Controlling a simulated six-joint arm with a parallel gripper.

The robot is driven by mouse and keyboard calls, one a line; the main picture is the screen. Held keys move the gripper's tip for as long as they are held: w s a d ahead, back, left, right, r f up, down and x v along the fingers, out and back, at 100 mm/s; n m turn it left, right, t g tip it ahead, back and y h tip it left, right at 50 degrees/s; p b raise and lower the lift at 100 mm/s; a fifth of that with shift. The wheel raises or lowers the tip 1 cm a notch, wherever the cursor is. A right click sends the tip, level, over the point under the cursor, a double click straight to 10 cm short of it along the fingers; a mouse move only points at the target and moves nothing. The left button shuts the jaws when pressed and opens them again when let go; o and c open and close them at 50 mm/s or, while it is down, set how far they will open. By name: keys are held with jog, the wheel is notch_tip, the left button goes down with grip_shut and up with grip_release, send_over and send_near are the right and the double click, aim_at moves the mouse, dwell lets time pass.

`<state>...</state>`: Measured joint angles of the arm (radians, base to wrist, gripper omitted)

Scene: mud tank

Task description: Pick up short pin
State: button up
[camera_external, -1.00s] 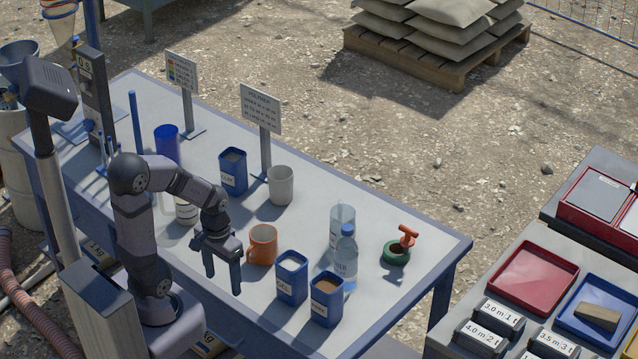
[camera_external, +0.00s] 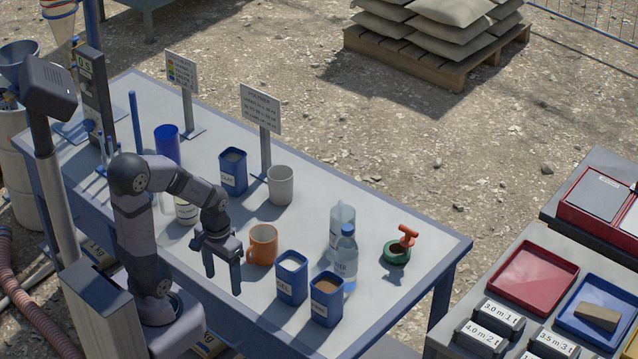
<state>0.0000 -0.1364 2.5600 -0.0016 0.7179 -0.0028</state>
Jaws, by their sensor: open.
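My gripper (camera_external: 223,279) is open and empty, pointing down over the near side of the table, left of the orange mug (camera_external: 262,245). Slim blue pin-like pieces stand at the table's left end: a tall rod (camera_external: 136,122) and shorter, thinner pieces (camera_external: 110,148) beside the dark upright instrument. They are small here and partly hidden by my arm, so I cannot tell for sure which is the short pin. My gripper is well apart from them, to their right and nearer the camera.
Two signs (camera_external: 261,109) (camera_external: 182,73) and a blue cup (camera_external: 167,146) stand farther back. The table's far right side (camera_external: 335,190) has clear room.

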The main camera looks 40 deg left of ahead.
jog(key=shift+o, duration=0.5)
jog(key=w+d+r+m+t+h, duration=0.1)
jog(key=w+d+r+t, duration=0.1)
jog(key=w, duration=0.7)
jog(key=w+d+r+m+t, duration=0.1)
jog(key=w+d+r+t, duration=0.15)
jog(key=w, duration=0.65)
jog(key=w+d+r+t+h, duration=0.1)
jog(key=w+t, duration=0.2)
jog(key=w, duration=0.6)
jog(key=n+t+y+b, duration=0.2)
jog(key=t+b, duration=0.4)
jog(key=b, duration=0.1)
send_over(407, 231)
jog(key=shift+s+f+b, duration=0.2)
jog(key=shift+f+b, duration=0.85)
jog(key=shift+f, duration=2.5)
jog(key=shift+w, duration=0.1)
jog(key=shift+p+x, duration=0.65)
jog(key=shift+x, duration=1.8)
